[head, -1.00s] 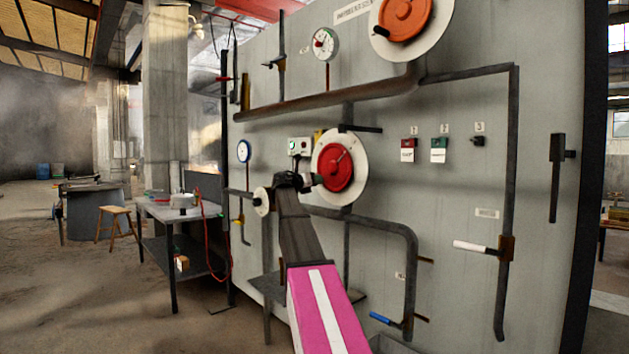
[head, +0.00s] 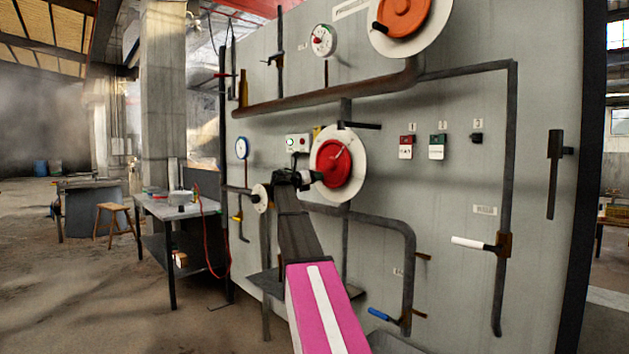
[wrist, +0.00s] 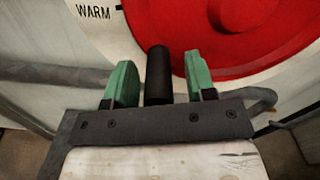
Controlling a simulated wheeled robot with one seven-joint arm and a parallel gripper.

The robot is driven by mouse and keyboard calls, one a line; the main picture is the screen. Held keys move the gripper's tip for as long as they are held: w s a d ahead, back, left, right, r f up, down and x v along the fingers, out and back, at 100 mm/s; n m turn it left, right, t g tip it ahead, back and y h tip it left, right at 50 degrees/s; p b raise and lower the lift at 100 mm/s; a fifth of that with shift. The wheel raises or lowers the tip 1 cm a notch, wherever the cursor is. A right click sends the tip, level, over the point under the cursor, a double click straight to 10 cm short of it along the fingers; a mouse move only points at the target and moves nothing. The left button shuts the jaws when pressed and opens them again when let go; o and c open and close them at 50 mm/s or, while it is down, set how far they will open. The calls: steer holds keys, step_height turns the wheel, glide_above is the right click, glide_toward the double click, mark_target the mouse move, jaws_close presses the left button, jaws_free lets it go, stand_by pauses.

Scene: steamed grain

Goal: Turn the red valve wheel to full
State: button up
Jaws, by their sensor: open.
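The red valve wheel (head: 335,168) sits on a round white dial plate (head: 358,163) on the grey panel. In the wrist view the wheel (wrist: 215,35) fills the upper right, and the word WARM shows on the white plate (wrist: 95,45) at upper left. My gripper (head: 317,177) is at the wheel's left edge. In the wrist view its green fingers (wrist: 158,58) are open, one on each side of a black handle (wrist: 159,80), with a gap visible on both sides. In the head view the handle is mostly hidden by my gripper.
An orange wheel (head: 403,14) sits above on another white plate. Brown pipe (head: 330,103) runs over the red wheel, and grey pipe (head: 370,216) bends below it. A small white disc (head: 260,198) is left of my gripper. A workbench (head: 175,207) stands at left.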

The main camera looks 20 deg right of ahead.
steer(key=v, duration=1)
steer(key=shift+s+a, duration=0.2)
steer(key=shift+a, duration=0.1)
steer(key=s+a+f+m+y, duration=0.2)
steer(key=s+f+m+y, duration=0.1)
steer(key=f, duration=0.9)
steer(key=s+a+f+m+g+y, duration=0.15)
steer(key=s+f+m, duration=0.25)
steer(key=f, duration=0.9)
steer(key=s+a+f+m+y, duration=0.3)
steer(key=f+y, duration=0.1)
steer(key=f, duration=0.8)
steer(key=s+a+f+m+g+y, duration=0.2)
steer(key=s+a+f+m+y, duration=0.2)
steer(key=s+f, duration=0.8)
steer(key=s+a+f+m+g+y, duration=0.2)
steer(key=s+a+f+m+y, duration=0.2)
steer(key=s+a+f+m, duration=0.5)
steer(key=s+f+m, duration=0.2)
steer(key=s+f, duration=0.1)
steer(key=f, duration=0.1)
steer(key=shift+a+f+m, duration=0.25)
steer(key=shift+f+m, duration=0.05)
steer(key=shift+f, duration=0.05)
